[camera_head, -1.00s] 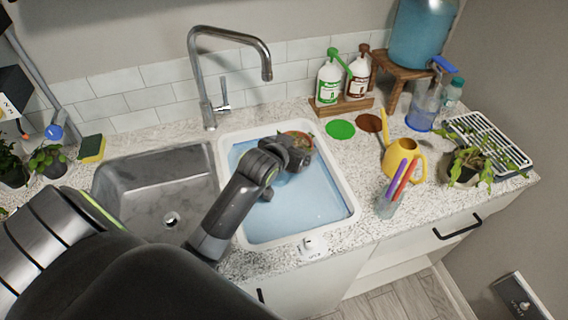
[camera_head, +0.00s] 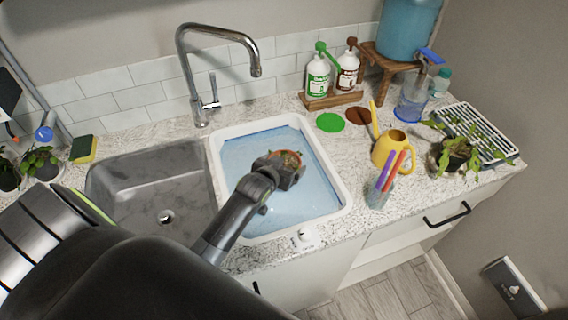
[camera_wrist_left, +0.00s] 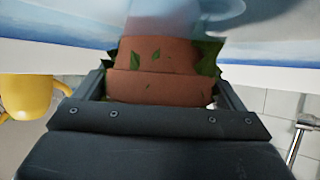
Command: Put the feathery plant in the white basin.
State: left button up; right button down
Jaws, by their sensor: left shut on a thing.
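The white basin (camera_head: 328,166) holds blue water and sits in the counter beside the metal sink. My left gripper (camera_head: 284,170) is over the basin, shut on a terracotta pot (camera_head: 287,155) with a plant. In the left wrist view the pot (camera_wrist_left: 160,70) is between the two fingers, with green leaves showing at its sides. Most of the plant is hidden, so I cannot tell whether its leaves are feathery. I cannot tell whether the pot touches the water. My right gripper is not in view.
A tall faucet (camera_head: 196,75) stands behind the sink (camera_head: 150,190). To the right are a yellow watering can (camera_head: 392,152), a cup of pens (camera_head: 380,190) and a trailing plant (camera_head: 455,155). Two bottles (camera_head: 318,78) stand at the back. Small plants (camera_head: 42,163) stand at the left.

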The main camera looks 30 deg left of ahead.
pick_arm(q)
jog(key=shift+r, duration=0.1)
jog(key=o, duration=1.1)
jog(key=shift+c, duration=0.2)
jog(key=v, duration=1.2)
jog(key=shift+b, duration=0.4)
jog(key=shift+d, duration=0.1)
